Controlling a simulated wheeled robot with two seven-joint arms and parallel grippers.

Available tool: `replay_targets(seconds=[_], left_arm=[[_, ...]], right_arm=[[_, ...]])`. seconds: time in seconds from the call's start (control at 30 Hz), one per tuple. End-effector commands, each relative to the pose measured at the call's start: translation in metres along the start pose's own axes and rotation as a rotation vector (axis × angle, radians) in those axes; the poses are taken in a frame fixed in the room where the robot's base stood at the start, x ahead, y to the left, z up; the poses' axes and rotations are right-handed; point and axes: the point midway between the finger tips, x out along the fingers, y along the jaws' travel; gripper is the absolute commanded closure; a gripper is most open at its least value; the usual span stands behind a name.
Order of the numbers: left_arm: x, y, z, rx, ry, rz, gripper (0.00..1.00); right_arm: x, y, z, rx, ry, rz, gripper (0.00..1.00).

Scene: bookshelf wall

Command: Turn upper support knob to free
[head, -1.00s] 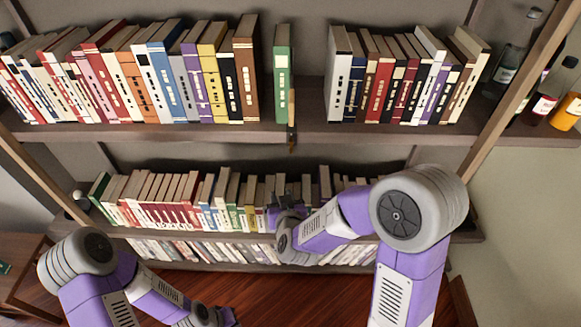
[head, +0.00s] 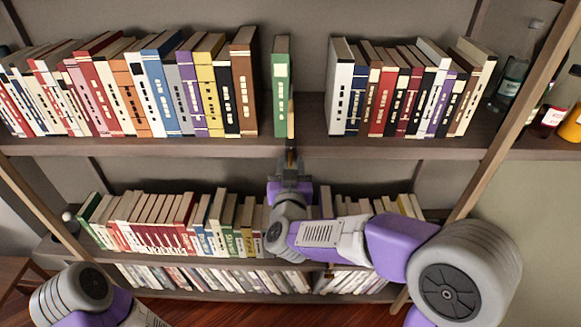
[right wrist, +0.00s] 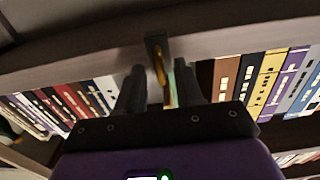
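The upper support knob (head: 291,125) is a slim, golden-brown upright bar at the upper shelf's front edge, just right of the lone green book (head: 281,85). In the right wrist view the knob (right wrist: 161,72) hangs from a dark plate on the shelf edge. My right gripper (head: 290,163) is just below the knob, pointing up at it. In the right wrist view the gripper's (right wrist: 159,68) two dark fingers stand apart, one on each side of the knob, with visible gaps. My left gripper is out of view; only part of my left arm shows at lower left.
The upper shelf (head: 225,146) carries a long row of books on the left and a shorter row on the right, with gaps around the green book. Lower shelves hold more books behind my right arm. Bottles (head: 548,117) stand beyond the right post (head: 508,120).

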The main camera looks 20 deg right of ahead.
Motion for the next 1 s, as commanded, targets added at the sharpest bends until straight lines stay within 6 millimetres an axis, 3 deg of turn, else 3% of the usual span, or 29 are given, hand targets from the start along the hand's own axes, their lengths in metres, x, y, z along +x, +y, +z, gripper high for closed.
replay_targets(seconds=[0.23, 0.5, 1.0], left_arm=[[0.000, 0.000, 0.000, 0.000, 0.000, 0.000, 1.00], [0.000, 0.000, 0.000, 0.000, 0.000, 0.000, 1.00], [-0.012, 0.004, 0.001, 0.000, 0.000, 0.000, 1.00]], right_arm=[[0.001, 0.000, 0.000, 0.000, 0.000, 0.000, 0.64], [0.001, 0.000, 0.000, 0.000, -0.001, 0.000, 1.00], [0.001, -0.001, -0.001, -0.080, -0.003, -0.001, 1.00]])
